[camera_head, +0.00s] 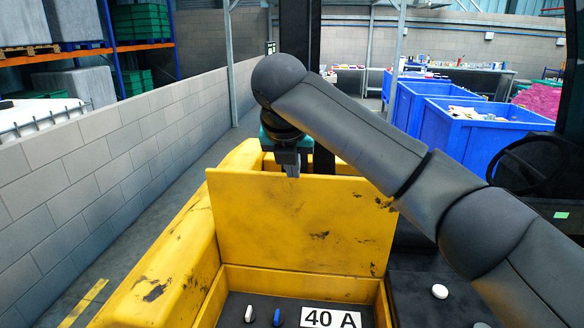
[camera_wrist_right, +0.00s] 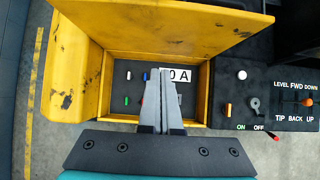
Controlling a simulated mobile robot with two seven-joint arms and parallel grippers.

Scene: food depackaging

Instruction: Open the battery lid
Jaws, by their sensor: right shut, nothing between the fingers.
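The yellow battery lid (camera_head: 300,225) stands raised, nearly upright, at the back of the open battery compartment (camera_head: 300,282). In the right wrist view the lid (camera_wrist_right: 165,22) spans the top, beyond the compartment. My right gripper (camera_head: 291,174) points down at the lid's top edge in the head view; whether it touches the lid I cannot tell. In the wrist view its fingers (camera_wrist_right: 158,74) are together and empty, over the compartment. My left gripper is in neither view.
The compartment holds a "40 A" label (camera_head: 331,317) and small coloured pegs (camera_wrist_right: 127,101). A black control panel (camera_wrist_right: 265,90) with knobs and levers lies beside it. A block wall (camera_head: 90,170) runs along the left; blue bins (camera_head: 465,140) stand at the back right.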

